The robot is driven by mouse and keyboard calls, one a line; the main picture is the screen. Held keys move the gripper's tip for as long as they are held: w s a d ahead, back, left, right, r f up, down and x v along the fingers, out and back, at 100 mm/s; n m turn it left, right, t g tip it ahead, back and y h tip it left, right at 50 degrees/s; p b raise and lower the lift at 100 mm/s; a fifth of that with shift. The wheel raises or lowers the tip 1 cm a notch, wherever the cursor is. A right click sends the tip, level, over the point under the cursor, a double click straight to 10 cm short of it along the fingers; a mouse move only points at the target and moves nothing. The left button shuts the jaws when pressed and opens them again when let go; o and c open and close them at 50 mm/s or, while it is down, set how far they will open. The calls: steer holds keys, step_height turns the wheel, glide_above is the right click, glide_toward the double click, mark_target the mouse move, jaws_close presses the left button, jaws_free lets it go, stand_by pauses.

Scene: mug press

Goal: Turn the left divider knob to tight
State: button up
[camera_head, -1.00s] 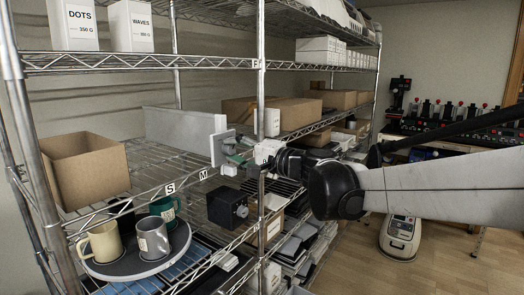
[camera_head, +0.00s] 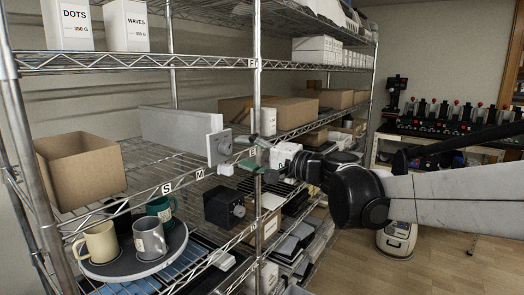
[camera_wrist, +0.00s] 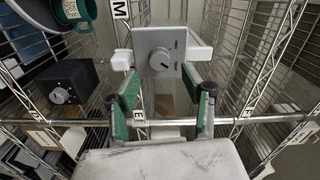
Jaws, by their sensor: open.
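A grey divider panel (camera_head: 180,128) stands on the middle shelf, with a square grey plate at its front end. The plate carries a round grey knob (camera_head: 226,146); in the wrist view the knob (camera_wrist: 160,60) faces me with a dark pointer line slanting across it. The marks on the plate are too small to read. My gripper (camera_head: 238,160) is in front of the plate, apart from the knob. In the wrist view its green fingers (camera_wrist: 161,80) are spread wide and empty, below and to either side of the knob.
A black box with its own knob (camera_head: 222,207) sits below the plate. Several mugs stand on a round tray (camera_head: 128,268) at the left, near a cardboard box (camera_head: 82,170). A shelf post (camera_head: 257,100) rises close beside my gripper.

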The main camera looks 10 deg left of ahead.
steer(key=v, duration=0.7)
steer(key=s+d+f+n+h, duration=0.1)
steer(key=s+d+f+h, duration=0.7)
steer(key=s+d+f, duration=0.3)
steer(key=s+d+f+n+h, duration=0.2)
steer(key=s+d+f+h, duration=0.6)
steer(key=d, duration=1)
steer(key=s+f, duration=0.4)
steer(key=s, duration=0.1)
steer(key=shift+s+d, duration=0.15)
steer(key=shift+d, duration=0.2)
